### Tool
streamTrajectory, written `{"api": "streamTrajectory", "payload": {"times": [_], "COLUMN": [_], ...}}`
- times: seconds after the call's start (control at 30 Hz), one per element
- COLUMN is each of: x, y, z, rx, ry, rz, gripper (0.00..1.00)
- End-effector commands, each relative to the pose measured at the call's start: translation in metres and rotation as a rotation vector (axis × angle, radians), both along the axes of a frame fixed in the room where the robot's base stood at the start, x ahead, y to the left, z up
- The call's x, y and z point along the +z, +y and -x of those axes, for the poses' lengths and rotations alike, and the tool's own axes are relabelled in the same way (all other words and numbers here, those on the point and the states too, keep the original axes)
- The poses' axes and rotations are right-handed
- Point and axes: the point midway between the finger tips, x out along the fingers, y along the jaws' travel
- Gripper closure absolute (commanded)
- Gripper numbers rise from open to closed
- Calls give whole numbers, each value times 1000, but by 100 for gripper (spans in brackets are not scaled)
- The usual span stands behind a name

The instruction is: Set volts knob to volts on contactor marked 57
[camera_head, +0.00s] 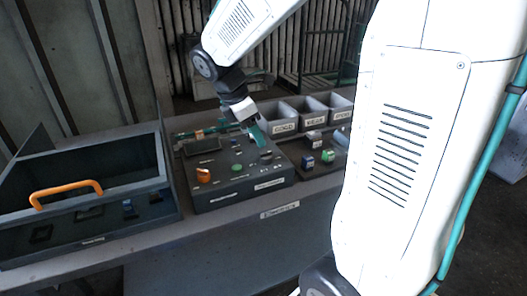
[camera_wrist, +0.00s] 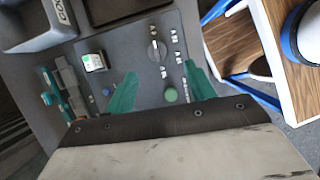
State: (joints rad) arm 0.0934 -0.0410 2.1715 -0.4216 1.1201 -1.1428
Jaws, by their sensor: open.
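My gripper (camera_head: 257,138) is over the grey control panel (camera_head: 215,195), pointing down. In the wrist view its two green fingers are apart, with nothing between the tips (camera_wrist: 160,69). A dark round knob (camera_wrist: 157,48) with small pale labels around it lies just beyond the fingertips. A green round button (camera_wrist: 171,94) shows between the fingers. I cannot read the knob's labels or tell its setting. Several small contactor-like blocks (camera_head: 327,156) sit on the dark tray to the right; one with a pale and green face (camera_wrist: 94,62) shows in the wrist view. No mark 57 is readable.
An orange knob (camera_head: 203,175) stands on the panel's left. An open dark box (camera_head: 160,186) with an orange handle (camera_head: 66,192) is at the left. Labelled grey bins (camera_head: 284,127) stand behind. A wooden-topped table (camera_wrist: 303,80) is at the wrist view's right.

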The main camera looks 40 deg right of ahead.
Motion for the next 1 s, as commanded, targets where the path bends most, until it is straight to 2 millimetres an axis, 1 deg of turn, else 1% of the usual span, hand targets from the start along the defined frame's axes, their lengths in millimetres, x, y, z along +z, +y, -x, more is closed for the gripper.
{"api": "streamTrajectory", "payload": {"times": [0.07, 0.17, 0.4, 0.53, 0.7, 0.93, 0.97, 1.0], "x": [-5, -15, -51, -66, -75, -75, -75, -75], "y": [-4, -8, -22, -28, -32, -32, -32, -32], "z": [-4, -4, 1, 3, 4, 4, 4, 4], "rx": [25, 35, 33, 32, 32, 32, 31, 32], "ry": [17, 21, 22, 21, 18, 17, 18, 17], "rz": [4, 5, 4, 4, 4, 4, 4, 4], "gripper": [45, 45, 45, 45, 45, 45, 51, 62]}}
